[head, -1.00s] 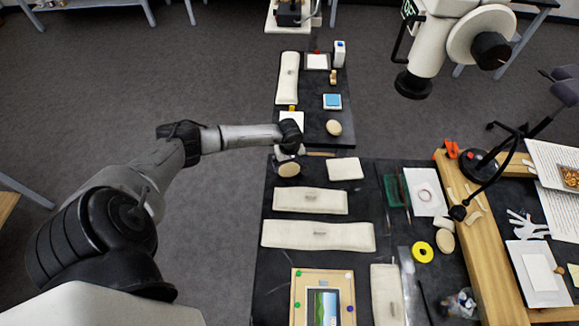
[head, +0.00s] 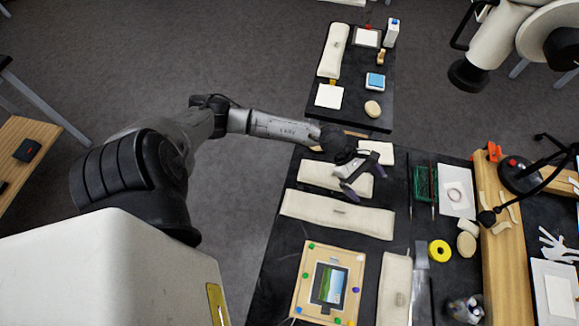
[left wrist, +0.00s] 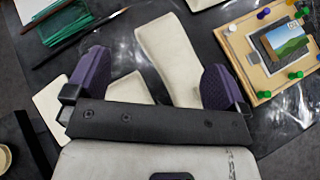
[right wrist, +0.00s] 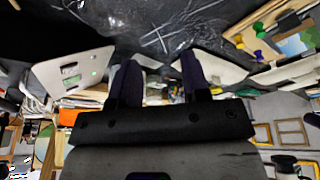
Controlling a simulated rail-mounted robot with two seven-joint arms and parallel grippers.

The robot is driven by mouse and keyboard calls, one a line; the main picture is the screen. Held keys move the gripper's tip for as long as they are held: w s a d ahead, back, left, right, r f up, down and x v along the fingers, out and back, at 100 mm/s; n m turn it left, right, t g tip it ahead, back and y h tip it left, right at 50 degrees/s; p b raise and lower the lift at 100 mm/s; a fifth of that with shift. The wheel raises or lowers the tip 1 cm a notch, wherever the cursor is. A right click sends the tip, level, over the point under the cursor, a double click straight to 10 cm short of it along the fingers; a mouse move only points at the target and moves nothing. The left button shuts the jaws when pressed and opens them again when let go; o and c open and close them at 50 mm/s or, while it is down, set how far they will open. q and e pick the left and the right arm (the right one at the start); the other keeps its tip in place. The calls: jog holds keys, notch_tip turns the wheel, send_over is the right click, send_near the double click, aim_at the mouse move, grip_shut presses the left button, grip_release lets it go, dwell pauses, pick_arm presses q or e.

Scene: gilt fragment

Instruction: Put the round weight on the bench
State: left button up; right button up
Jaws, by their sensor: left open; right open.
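A pale round weight (head: 372,109) lies on the small far dark table in the head view. Two similar pale rounded pieces (head: 466,244) lie on the near dark bench (head: 270,262), right of a yellow ring; I cannot tell which the task means. My left gripper (head: 364,180) is open and empty above the near bench, over the long cream pads, apart from these round pieces. In the left wrist view its purple fingers (left wrist: 155,66) are spread above pads. My right gripper (right wrist: 159,62) is open and empty in its wrist view, and is outside the head view.
Cream strap pads (head: 338,213) lie across the near bench. A wooden frame with coloured pins (head: 303,283) lies at its front, and a yellow ring (head: 439,251) at right. A gap separates the two dark tables. A white jointed device (head: 495,45) hangs at upper right.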

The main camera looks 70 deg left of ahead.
pick_arm(q)
jog(key=d+r+n+t, duration=0.6)
jog(key=r+n+t, duration=0.3)
jog(key=n, duration=0.6)
jog(key=s+a+f+n+g+y, duration=0.15)
jog(key=s+n+y, duration=0.25)
jog(key=n, duration=0.5)
jog(key=s+a+f+n+g+y, duration=0.1)
jog(key=s+a+f+n+y, duration=0.2)
jog(key=n, duration=0.5)
jog(key=s+f+n+g+y, duration=0.1)
jog(key=s+f+n+y, duration=0.3)
jog(key=n, duration=0.5)
jog(key=s+d+f+n+g, duration=0.1)
jog(key=s+n+g, duration=0.2)
jog(key=s, duration=0.4)
jog(key=s+d+f+n+g+h, duration=0.1)
jog(key=s+d+n+g, duration=0.1)
jog(key=s+n+g, duration=0.2)
jog(key=s, duration=0.3)
jog(key=shift+d+f+g, duration=0.25)
jog(key=shift+f+g, duration=0.05)
jog(key=shift+g, duration=0.05)
jog(key=shift+a, duration=0.1)
